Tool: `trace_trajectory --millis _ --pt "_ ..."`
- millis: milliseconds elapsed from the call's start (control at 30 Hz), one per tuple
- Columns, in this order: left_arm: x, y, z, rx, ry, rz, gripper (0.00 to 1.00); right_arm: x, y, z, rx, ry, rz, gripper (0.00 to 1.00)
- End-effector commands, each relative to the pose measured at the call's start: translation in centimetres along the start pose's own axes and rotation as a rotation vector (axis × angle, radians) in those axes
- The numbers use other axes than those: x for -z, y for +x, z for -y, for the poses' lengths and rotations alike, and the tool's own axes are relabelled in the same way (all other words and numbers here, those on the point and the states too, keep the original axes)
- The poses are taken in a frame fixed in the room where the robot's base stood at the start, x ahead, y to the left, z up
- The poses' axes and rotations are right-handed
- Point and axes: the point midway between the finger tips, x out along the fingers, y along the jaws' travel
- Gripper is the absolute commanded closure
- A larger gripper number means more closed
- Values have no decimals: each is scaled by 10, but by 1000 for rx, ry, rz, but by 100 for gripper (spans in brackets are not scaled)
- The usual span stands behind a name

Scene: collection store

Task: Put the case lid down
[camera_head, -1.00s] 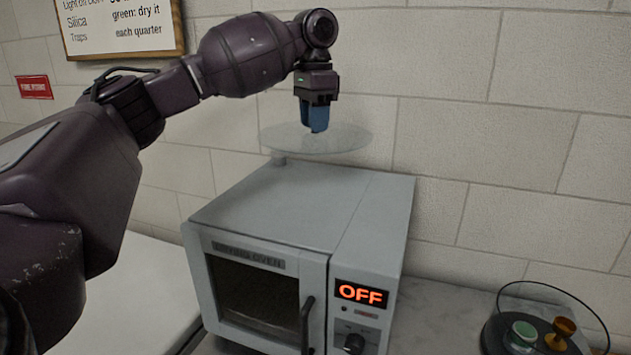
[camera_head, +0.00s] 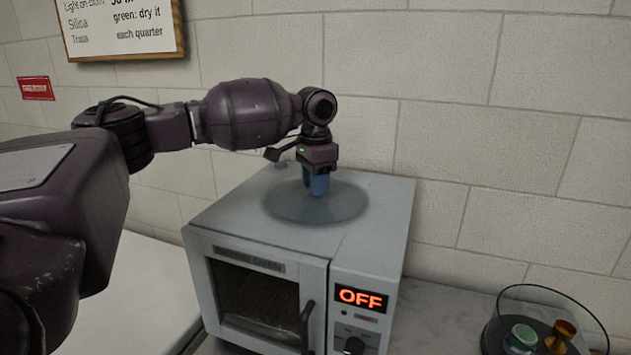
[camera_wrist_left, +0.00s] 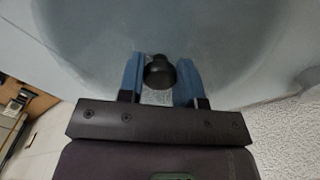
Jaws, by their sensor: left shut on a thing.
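The case lid (camera_head: 345,207) is a clear round disc with a dark knob (camera_wrist_left: 159,71). It appears level over the top of the grey drying oven (camera_head: 240,212), on it or very close above it; I cannot tell which. My left gripper (camera_head: 316,190) points down from above with its blue fingers shut on the knob. In the left wrist view the knob sits between the two fingertips (camera_wrist_left: 160,75). My right gripper is not in view.
The oven's front shows a dark window, a handle and a lit OFF display (camera_head: 361,297). At right, a round clear case (camera_head: 590,318) holds a green piece (camera_head: 522,337) and an amber piece (camera_head: 563,330). A brick wall (camera_head: 450,100) stands close behind.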

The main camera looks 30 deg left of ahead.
Motion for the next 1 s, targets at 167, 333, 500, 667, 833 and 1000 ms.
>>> trace_trajectory --millis 167,333,500,667,833,1000 --pt "0 -1 0 1 0 -2 97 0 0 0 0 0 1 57" --pt "0 2 0 0 0 -1 64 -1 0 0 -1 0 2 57" --pt "0 1 0 0 0 -1 42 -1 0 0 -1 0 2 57" --pt "0 1 0 0 0 -1 42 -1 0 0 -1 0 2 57" --pt "0 -2 0 0 0 -2 42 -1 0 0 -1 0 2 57" --pt "1 -22 0 0 0 -6 42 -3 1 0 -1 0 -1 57"
